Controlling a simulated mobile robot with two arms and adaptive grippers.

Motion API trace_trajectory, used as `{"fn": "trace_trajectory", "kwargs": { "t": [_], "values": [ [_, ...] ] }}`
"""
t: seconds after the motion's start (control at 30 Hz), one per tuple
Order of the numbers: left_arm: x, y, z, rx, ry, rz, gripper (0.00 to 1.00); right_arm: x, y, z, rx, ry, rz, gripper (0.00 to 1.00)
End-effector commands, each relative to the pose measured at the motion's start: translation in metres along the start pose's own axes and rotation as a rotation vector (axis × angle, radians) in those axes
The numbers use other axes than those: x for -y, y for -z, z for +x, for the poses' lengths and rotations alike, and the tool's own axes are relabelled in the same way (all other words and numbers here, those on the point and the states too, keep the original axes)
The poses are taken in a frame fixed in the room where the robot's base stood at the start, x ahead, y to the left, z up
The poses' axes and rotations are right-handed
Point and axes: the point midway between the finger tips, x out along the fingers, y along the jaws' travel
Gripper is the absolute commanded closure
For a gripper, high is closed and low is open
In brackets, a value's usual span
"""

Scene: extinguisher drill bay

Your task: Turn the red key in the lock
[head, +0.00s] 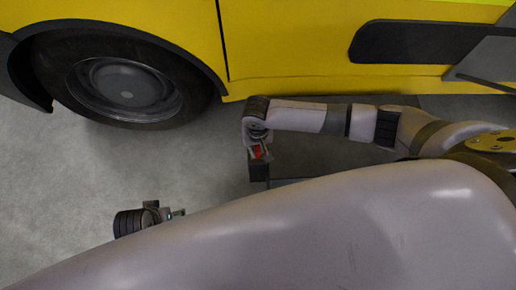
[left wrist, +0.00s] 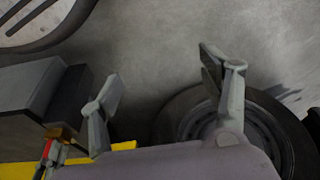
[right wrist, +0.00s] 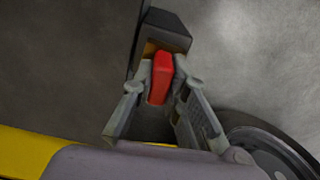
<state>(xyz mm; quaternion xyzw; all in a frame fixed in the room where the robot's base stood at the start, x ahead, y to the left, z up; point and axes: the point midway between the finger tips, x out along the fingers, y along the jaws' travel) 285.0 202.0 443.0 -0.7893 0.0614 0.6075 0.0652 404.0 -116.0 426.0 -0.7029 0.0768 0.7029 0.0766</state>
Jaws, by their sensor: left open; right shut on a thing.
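The red key (right wrist: 160,80) sits at the brass lock face (right wrist: 150,48) on a dark box (right wrist: 172,24) in the right wrist view. My right gripper (head: 257,150) is shut on the key's red handle, one finger on each side. The key's shaft is hidden, so I cannot tell how deep it sits. In the head view the dark lock box (head: 259,172) is just below the gripper. The key also shows at the lower left of the left wrist view (left wrist: 46,148). My left gripper (left wrist: 160,82) is open and empty, apart from the lock.
A yellow vehicle (head: 290,40) with a black wheel (head: 125,85) stands along the far side. Bare grey concrete floor (head: 90,180) lies left of the lock box. My pale body covers the lower part of the head view.

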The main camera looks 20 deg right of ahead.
Motion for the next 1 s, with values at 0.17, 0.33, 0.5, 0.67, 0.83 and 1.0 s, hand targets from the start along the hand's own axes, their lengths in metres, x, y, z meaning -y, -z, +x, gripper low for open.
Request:
{"fn": "trace_trajectory", "kwargs": {
  "t": [0.17,0.33,0.5,0.67,0.83,1.0],
  "values": [
    [0.0,-0.001,0.004,0.0,-0.001,0.0,0.3,0.0,0.0,-0.001,0.0,0.0,0.013,1.0],
    [-0.001,-0.003,0.009,0.005,-0.002,0.0,0.3,0.0,0.0,-0.001,0.0,0.0,0.024,1.0],
    [-0.001,-0.003,0.014,0.003,-0.003,-0.001,0.3,0.0,0.0,-0.001,0.0,0.0,0.035,1.0],
    [-0.001,-0.003,0.018,0.004,-0.002,0.0,0.3,0.0,0.0,0.0,0.001,0.0,0.046,1.0],
    [-0.001,-0.002,0.022,0.0,-0.002,0.001,0.3,0.0,0.0,0.0,0.001,0.0,0.057,1.0],
    [-0.001,-0.007,0.028,0.011,-0.003,0.001,0.3,0.0,-0.001,0.0,0.001,0.0,0.068,1.0]
  ]
}}
